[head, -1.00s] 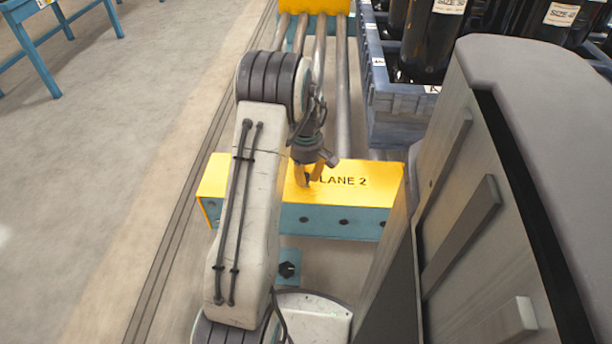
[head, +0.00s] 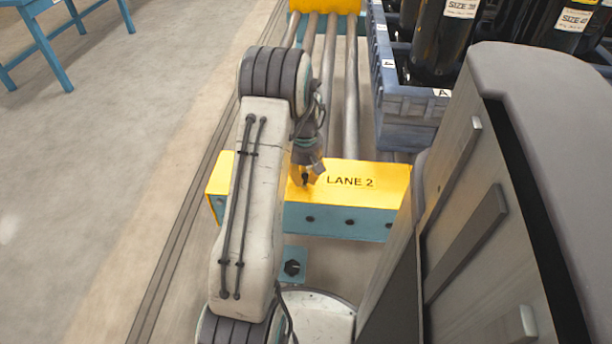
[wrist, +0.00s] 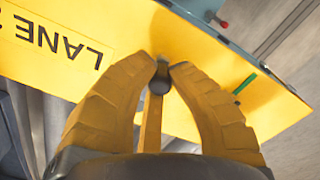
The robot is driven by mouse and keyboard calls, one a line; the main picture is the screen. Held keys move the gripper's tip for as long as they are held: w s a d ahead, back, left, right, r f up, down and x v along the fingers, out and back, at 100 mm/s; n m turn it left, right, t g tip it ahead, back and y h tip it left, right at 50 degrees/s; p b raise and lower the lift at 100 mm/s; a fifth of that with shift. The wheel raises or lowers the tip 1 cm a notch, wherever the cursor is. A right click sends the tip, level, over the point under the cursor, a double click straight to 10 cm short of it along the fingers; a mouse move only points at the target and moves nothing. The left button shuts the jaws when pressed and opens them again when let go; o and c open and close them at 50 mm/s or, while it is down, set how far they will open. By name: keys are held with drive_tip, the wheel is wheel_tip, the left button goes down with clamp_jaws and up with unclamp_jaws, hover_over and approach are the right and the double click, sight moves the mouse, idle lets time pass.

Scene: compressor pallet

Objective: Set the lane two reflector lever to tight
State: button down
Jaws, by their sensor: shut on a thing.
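The yellow lane two housing (head: 385,180), lettered "LANE 2", lies across the rollers in the head view. It also fills much of the wrist view (wrist: 90,90), its lettering tilted at left. My gripper (head: 306,182) is over its top, left of the lettering. In the wrist view my gripper (wrist: 159,76) has both yellow fingertips closed on the dark round end of the lever (wrist: 158,84). A narrow yellow bar runs down between the fingers. A green mark (wrist: 245,83) is on the housing to the right of the fingers, apart from them.
A blue-grey crate (head: 410,118) with black cylinders is behind at right. Steel rollers (head: 330,85) run back to another yellow block (head: 325,5). Open floor and a blue table frame (head: 55,55) lie left.

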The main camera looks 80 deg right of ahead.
drive_tip(key=c, duration=1.1)
unclamp_jaws()
wheel_tip(320, 180, up, 12)
drive_tip(key=shift+w, duration=0.1)
idle(0.4)
